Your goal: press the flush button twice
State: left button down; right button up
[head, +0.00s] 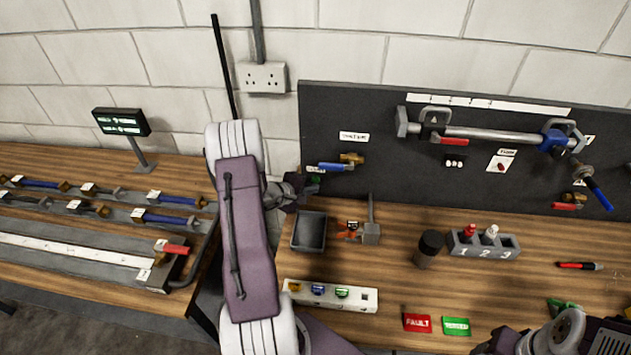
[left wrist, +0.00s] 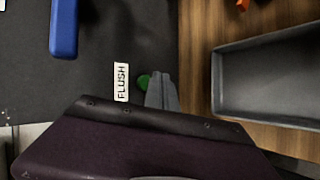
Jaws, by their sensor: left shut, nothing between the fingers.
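The green flush button (left wrist: 143,82) shows in the left wrist view, partly hidden by my left fingertips, beside a white label reading FLUSH (left wrist: 121,82). In the head view a bit of green, the button (head: 315,178), shows at the lower left of the dark back panel. My left gripper (left wrist: 162,92) is shut and empty, its tips right at the button. I cannot tell whether they touch or press it. In the head view my left gripper (head: 302,187) is in front of the panel. My right gripper (head: 499,343) is low at the right, its fingers unclear.
A grey tray (head: 309,232) stands on the bench just below my left gripper. A blue-handled valve (head: 331,167) is beside the button.

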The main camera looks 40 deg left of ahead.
pick_arm(q)
jog(key=shift+w+a+f+b, duration=0.15)
jog(key=shift+w+b, duration=0.15)
jog(key=shift+b, duration=0.15)
jog(key=shift+w, duration=0.1)
jog(key=shift+r, duration=0.2)
